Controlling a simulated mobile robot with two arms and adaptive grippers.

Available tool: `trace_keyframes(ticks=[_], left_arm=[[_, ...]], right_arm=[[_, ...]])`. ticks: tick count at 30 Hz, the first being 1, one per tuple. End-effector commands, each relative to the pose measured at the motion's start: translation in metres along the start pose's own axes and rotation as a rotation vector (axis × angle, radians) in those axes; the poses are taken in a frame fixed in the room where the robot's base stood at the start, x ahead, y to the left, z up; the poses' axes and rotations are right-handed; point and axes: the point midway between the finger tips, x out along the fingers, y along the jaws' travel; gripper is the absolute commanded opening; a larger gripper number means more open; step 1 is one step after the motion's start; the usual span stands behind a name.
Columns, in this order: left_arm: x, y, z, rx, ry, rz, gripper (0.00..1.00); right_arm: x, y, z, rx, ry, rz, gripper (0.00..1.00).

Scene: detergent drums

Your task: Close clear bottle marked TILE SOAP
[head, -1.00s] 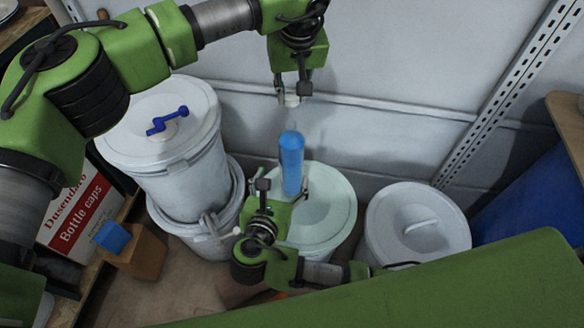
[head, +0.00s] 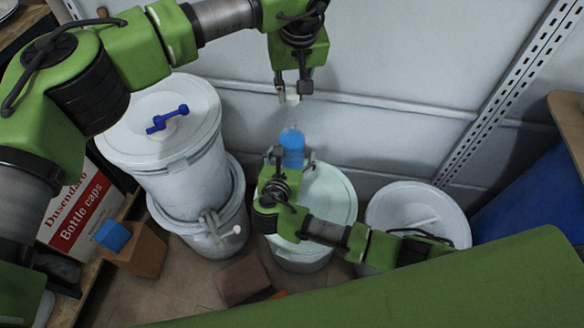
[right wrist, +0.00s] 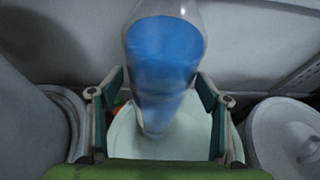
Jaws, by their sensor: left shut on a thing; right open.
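A clear bottle with blue contents (head: 292,150) is in the middle of the head view, over the pale green drum lid (head: 330,190). I cannot read a label. It also shows in the right wrist view (right wrist: 163,60), upright and between the fingers. My right gripper (head: 289,160) is open around the bottle, with gaps on both sides in the wrist view. It hides the bottle's lower part in the head view. My left gripper (head: 292,92) is shut on a small white cap (head: 292,99), above the bottle's clear top and apart from it.
White stacked drums (head: 180,150) with a blue-handled tap (head: 167,119) stand at the left. A white lidded drum (head: 415,205) stands at the right. A wall is close behind. A red and white carton (head: 75,215) and a brown box (head: 140,250) are at the lower left.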

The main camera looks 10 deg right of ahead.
Motion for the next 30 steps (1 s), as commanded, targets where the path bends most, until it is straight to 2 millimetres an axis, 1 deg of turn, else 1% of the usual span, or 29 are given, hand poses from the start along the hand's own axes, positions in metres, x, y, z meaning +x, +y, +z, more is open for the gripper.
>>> trace_keyframes(ticks=[8, 9, 11, 12, 15, 20, 23, 27, 30], left_arm=[[0.0, 0.0, 0.0, 0.0, 0.0, 0.0, 0.16], [0.0, 0.0, 0.0, 0.0, 0.0, 0.0, 0.16], [0.0, 0.0, 0.0, 0.0, 0.0, 0.0, 0.16], [0.0, 0.0, 0.0, 0.0, 0.0, 0.0, 0.16], [0.0, 0.0, 0.0, 0.0, 0.0, 0.0, 0.16], [0.005, 0.0, 0.002, 0.001, -0.001, -0.001, 0.16], [0.017, 0.0, 0.005, 0.002, -0.002, -0.004, 0.16], [0.037, 0.001, 0.011, 0.002, 0.0, -0.01, 0.16], [0.047, 0.001, 0.014, 0.003, 0.001, -0.012, 0.16]], right_arm=[[0.001, 0.0, 0.0, 0.0, 0.0, 0.0, 0.7], [0.001, 0.0, 0.0, 0.0, 0.0, 0.0, 0.6], [0.001, 0.0, 0.0, 0.0, 0.0, 0.0, 0.44], [0.001, 0.0, 0.0, 0.0, 0.0, 0.0, 0.34], [0.001, 0.0, 0.0, 0.0, 0.0, 0.0, 0.11], [0.001, 0.0, 0.0, 0.0, 0.001, 0.0, 0.11], [0.0, 0.0, 0.0, 0.0, 0.001, 0.0, 0.11], [0.0, 0.0, 0.0, 0.0, 0.001, 0.0, 0.11], [0.0, 0.0, 0.0, 0.0, 0.001, 0.0, 0.11]])
